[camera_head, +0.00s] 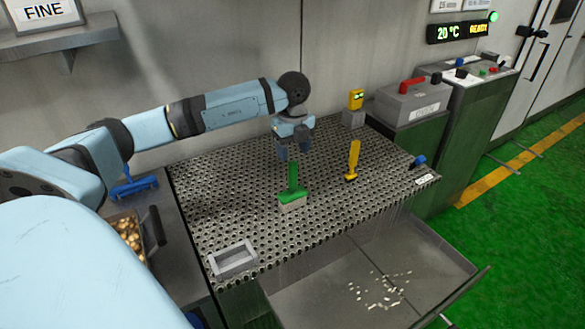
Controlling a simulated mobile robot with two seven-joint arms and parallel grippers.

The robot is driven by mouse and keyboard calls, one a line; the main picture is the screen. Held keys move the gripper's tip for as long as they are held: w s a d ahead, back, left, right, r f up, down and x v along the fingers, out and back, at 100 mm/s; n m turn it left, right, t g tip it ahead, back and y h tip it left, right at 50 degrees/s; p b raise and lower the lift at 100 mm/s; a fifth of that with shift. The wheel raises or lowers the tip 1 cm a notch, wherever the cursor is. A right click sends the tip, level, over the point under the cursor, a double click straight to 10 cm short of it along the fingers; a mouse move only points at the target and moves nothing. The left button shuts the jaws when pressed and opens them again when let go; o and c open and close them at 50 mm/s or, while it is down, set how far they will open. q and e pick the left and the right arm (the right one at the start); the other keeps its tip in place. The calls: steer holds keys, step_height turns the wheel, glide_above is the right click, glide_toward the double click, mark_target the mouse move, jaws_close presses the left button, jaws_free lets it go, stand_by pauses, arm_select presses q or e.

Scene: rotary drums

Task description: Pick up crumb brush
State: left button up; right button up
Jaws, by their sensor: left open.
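A green-handled brush (292,196) with a pale bristle block stands upright on the perforated metal table; it looks like the crumb brush. My left gripper (293,155) is open and empty, pointing down, just behind and above the green handle. A gap shows between its fingers and the handle, though the depth is hard to judge. My right gripper is not in view.
A yellow-handled tool (352,162) stands right of the brush on the perforated table (225,205). A grey rectangular frame (232,258) lies near the front left. Below is an open drawer (330,290) with pale crumbs. A blue tool (134,187) lies left.

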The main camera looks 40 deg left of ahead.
mark_target(293, 162)
arm_select(q)
steer(key=shift+a+f+p, duration=0.1)
steer(key=shift+f+p, duration=0.4)
steer(key=shift+f, duration=2.5)
steer(key=c, duration=1)
